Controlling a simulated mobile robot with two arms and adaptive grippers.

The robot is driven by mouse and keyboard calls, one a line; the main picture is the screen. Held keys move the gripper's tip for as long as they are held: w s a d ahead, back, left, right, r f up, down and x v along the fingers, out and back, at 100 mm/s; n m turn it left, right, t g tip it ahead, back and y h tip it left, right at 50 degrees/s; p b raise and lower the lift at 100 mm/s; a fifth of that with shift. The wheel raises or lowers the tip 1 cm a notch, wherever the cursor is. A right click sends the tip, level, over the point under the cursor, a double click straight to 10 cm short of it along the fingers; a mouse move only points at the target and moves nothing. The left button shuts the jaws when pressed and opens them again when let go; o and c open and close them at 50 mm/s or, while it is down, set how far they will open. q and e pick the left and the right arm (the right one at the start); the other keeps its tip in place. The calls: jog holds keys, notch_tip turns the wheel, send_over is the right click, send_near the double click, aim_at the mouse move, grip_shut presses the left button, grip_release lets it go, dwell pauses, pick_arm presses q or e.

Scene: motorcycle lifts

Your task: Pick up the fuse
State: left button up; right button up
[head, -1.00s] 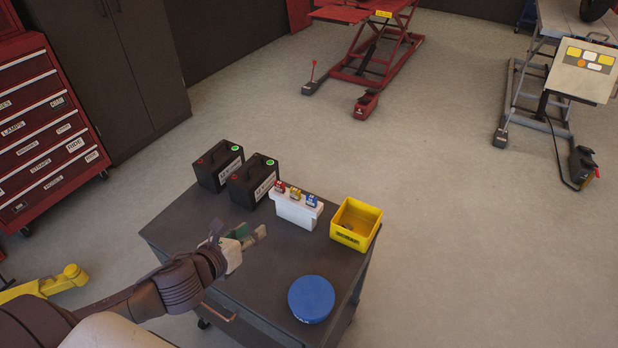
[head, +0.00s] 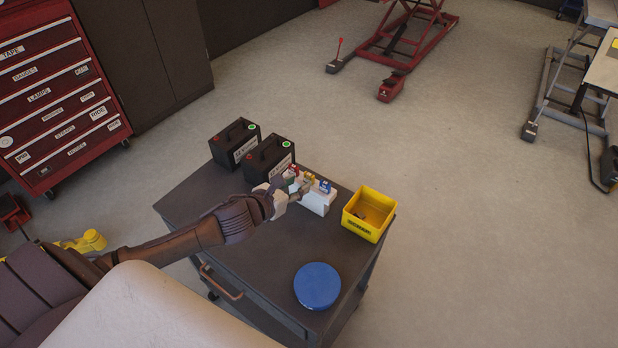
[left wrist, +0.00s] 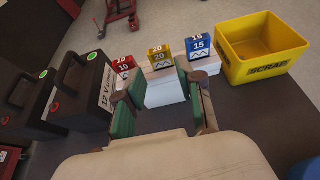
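Three fuses stand in a row on a white block (left wrist: 165,92): a red one marked 10 (left wrist: 122,65), a yellow one marked 20 (left wrist: 160,56) and a blue one marked 15 (left wrist: 199,44). In the head view the red fuse (head: 291,171), yellow fuse (head: 308,178) and blue fuse (head: 325,187) show at the trolley's middle. My left gripper (left wrist: 163,80) is open, its green-padded fingers apart in front of the block, with the yellow fuse seen between and beyond them. In the head view the left gripper (head: 297,188) partly hides the block. My right gripper is not in view.
The fuses' block stands on a dark trolley (head: 240,235). Two black batteries (head: 235,143) (head: 269,160) stand left of it, a yellow scrap bin (head: 368,214) right. A blue round lid-like object (head: 317,286) lies near the front. The trolley's front middle is clear.

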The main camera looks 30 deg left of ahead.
aim_at(308, 178)
pick_arm(q)
jog(key=x, duration=0.4)
jog(key=shift+w+d+r+p, duration=0.1)
jog(key=shift+r+p, duration=0.25)
jog(key=shift+p, duration=0.05)
jog(key=shift+w+d+f, duration=0.1)
jog(key=shift+w+f, duration=0.2)
jog(key=shift+w, duration=0.15)
jog(key=c, duration=0.4)
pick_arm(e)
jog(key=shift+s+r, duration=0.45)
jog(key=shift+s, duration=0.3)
